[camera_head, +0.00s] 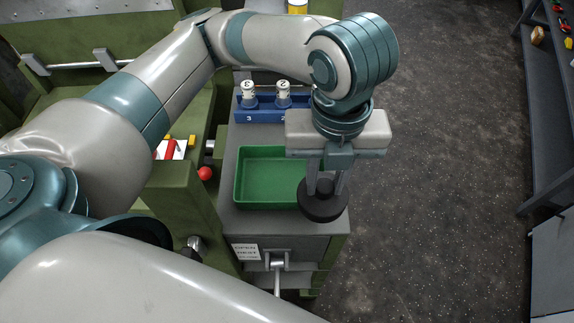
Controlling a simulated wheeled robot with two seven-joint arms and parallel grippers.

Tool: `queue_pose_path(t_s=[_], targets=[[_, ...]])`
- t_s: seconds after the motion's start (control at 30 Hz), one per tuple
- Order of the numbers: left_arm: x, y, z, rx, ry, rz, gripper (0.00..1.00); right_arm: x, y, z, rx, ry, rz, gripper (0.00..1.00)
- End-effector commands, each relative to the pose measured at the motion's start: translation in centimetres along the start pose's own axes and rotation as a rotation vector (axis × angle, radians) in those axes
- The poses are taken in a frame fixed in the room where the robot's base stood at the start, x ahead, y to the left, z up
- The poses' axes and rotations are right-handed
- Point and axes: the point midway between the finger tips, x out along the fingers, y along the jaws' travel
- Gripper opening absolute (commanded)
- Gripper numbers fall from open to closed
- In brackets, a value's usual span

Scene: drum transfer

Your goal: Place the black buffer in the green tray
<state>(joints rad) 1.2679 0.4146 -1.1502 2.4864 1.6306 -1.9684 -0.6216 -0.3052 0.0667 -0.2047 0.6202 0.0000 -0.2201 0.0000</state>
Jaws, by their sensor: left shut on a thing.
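The black buffer (322,211) is a round dark disc with a knob on top. My left gripper (325,188) points down and is shut on the buffer's knob. The green tray (266,207) is a shallow rectangular box on the grey bench top. The buffer shows at the tray's front right corner and hides it, along with part of the bench edge. I cannot tell how high the buffer is above the bench. The tray floor that I can see is empty; its right end is hidden by the gripper and buffer. My right gripper is not in view.
A blue rack (262,115) with numbered white-capped bottles stands behind the tray. A red ball knob (205,174) and green machine parts lie to the left. A lever (277,263) and a sign (246,252) are on the bench front. Open floor lies to the right.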

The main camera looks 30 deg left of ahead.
Motion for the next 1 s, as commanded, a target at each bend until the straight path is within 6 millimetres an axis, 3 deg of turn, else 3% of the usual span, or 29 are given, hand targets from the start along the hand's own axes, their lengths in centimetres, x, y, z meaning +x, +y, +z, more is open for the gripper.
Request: queue_pose_path(t_s=[0.3, 0.7, 1.0], targets=[[2.1, 1.6, 3.4, -0.01, 0.003, 0.003, 0.0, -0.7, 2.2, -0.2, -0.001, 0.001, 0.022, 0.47], [6.2, 4.3, 9.6, -0.007, 0.001, 0.002, 0.0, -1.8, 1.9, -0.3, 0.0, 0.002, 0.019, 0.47], [6.9, 4.6, 10.6, 0.0, -0.001, 0.0, 0.0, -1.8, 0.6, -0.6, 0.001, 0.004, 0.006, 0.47]])
